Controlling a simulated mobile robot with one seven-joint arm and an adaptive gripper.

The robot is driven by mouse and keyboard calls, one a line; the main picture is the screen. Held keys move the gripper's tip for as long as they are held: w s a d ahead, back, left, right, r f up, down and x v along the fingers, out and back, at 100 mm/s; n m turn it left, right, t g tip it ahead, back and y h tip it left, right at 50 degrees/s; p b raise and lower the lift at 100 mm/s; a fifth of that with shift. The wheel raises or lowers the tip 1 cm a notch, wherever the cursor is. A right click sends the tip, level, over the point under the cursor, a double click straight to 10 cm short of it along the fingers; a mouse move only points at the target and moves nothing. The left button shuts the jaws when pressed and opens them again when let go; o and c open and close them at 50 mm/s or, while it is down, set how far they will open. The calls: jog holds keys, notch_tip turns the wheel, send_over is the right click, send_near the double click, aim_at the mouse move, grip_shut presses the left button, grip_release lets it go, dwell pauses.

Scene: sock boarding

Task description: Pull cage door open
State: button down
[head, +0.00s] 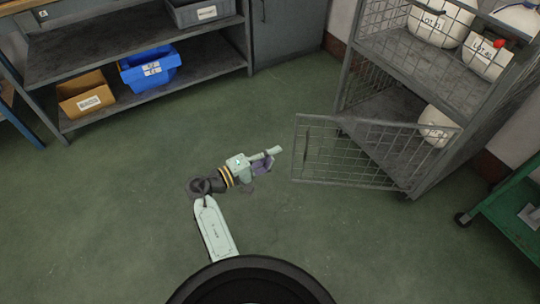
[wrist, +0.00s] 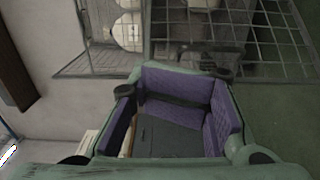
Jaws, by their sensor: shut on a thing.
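The cage door (head: 345,155) is a grey wire-mesh panel, swung outward from the front of the cage (head: 385,60) and standing open over the floor. Its mesh also shows at the upper right of the wrist view (wrist: 285,42). My gripper (head: 264,164) is at the door's left, free edge, low over the floor. Its purple pads fill the middle of the wrist view (wrist: 178,105). A dark bar (wrist: 205,47) curves just beyond the fingers.
White sacks (head: 438,25) sit on the cage shelves. A grey shelf unit (head: 140,40) with a blue bin (head: 149,68) and a cardboard box (head: 86,94) stands at the upper left. A green cart (head: 510,215) is at the right. The green floor between is clear.

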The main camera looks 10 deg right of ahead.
jog(key=s+d+p, duration=0.1)
jog(key=d+p, duration=0.1)
jog(key=d, duration=0.4)
jog(key=shift+s, duration=0.35)
jog(key=shift+d, duration=0.1)
dwell(1.2)
